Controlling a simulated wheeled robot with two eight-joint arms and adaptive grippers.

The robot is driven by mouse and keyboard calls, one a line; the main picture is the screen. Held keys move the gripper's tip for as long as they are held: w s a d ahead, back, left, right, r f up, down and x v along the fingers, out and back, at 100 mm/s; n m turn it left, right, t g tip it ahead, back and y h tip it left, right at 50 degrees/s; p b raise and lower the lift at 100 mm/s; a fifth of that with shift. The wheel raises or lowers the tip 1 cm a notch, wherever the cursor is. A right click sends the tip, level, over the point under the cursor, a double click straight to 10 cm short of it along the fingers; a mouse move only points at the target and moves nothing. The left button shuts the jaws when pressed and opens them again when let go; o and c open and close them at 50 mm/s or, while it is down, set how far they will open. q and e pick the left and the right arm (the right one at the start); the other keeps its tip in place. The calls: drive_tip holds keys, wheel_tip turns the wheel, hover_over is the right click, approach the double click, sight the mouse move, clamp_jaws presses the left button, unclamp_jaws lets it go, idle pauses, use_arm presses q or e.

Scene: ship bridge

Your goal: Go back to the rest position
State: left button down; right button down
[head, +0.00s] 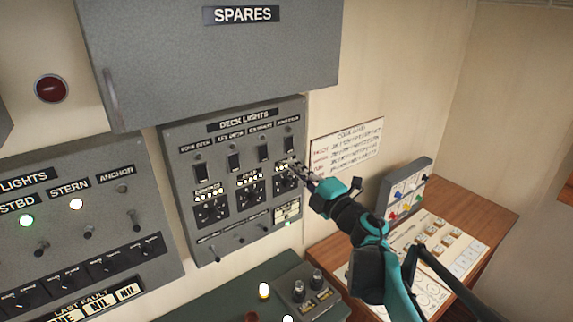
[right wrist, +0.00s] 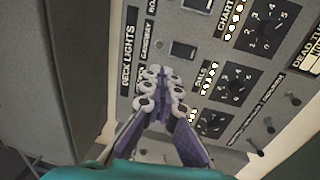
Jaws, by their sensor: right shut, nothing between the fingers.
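My right gripper (head: 305,180) is in front of the right part of the grey deck lights panel (head: 180,165), close to its right-hand dial. Its fingers are together and empty. In the right wrist view the shut fingers (right wrist: 160,90) point at the same panel (right wrist: 185,75), covering part of its switches and dials. I cannot tell whether the fingertips touch the panel. My right arm comes in from the lower right. My left gripper is in neither view.
A grey spares cabinet (head: 210,60) hangs above the panel. Another lights panel (head: 80,225) is at the left. A wooden desk (head: 480,210) with a chart and a small rack (head: 405,188) lies beneath and right of my arm. A dark green console (head: 215,300) is below.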

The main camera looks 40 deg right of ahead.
drive_tip(key=s+a+f+m+g+h+b, duration=0.1)
drive_tip(key=a+f+m+g+h+b, duration=0.2)
drive_tip(key=f+m+b, duration=0.65)
drive_tip(key=s+a+f+m+g+h+b, duration=0.15)
drive_tip(key=f+m+h+b, duration=0.4)
drive_tip(key=f, duration=0.65)
drive_tip(key=s+a+f+m+g+y+b, duration=0.1)
drive_tip(key=s+a+f+g+y+b, duration=0.1)
drive_tip(key=a+f, duration=0.4)
drive_tip(key=s+a+f+m+g+y+b, duration=0.1)
drive_tip(key=s+a+f+g+y+b, duration=0.2)
drive_tip(key=f, duration=1)
drive_tip(key=s+a+f+m+g+y+b, duration=0.1)
drive_tip(key=s+a+f+g+y+b, duration=0.2)
drive_tip(key=s+a+f+b, duration=0.2)
drive_tip(key=s+a+f, duration=0.2)
drive_tip(key=a+f, duration=0.2)
drive_tip(key=a, duration=0.1)
drive_tip(key=shift+s+f+b, duration=0.25)
drive_tip(key=shift+f+b, duration=0.1)
drive_tip(key=shift+b, duration=0.05)
drive_tip(key=shift+y, duration=0.25)
